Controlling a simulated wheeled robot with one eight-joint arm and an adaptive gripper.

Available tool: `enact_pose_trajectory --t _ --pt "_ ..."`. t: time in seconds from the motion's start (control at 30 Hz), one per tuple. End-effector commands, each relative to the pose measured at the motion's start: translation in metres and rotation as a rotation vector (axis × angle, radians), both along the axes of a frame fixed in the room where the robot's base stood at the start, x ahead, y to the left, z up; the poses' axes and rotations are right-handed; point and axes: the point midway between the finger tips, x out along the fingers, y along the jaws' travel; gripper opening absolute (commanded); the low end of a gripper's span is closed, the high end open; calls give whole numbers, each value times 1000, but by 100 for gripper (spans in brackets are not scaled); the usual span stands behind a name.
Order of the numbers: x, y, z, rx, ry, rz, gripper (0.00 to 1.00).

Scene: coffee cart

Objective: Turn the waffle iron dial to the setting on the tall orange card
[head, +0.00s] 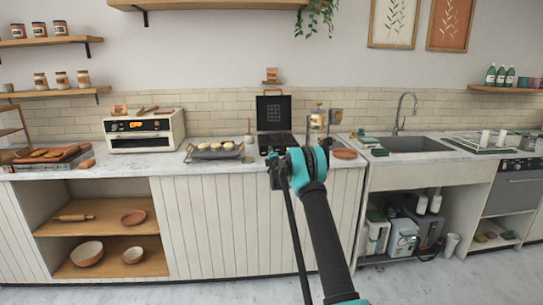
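The black waffle iron (273,108) stands open on the counter, its lid upright with the grid plate showing. I cannot make out the dial. A small orange-brown card (272,75) is on the wall above the waffle iron; its marking is too small to read.
A white toaster oven (143,146) and a tray of food (214,151) stand left of the waffle iron. A glass-and-metal press (317,119) and a terracotta plate (345,154) are close on its right. The sink (415,145) lies farther right.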

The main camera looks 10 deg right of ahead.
Motion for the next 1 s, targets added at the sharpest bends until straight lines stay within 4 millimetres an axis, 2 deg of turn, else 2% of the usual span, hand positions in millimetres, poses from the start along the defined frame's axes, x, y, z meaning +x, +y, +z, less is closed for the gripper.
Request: enact_pose_trajectory --t 1.0 --pt "0 -2 -2 964 1 -2 0"
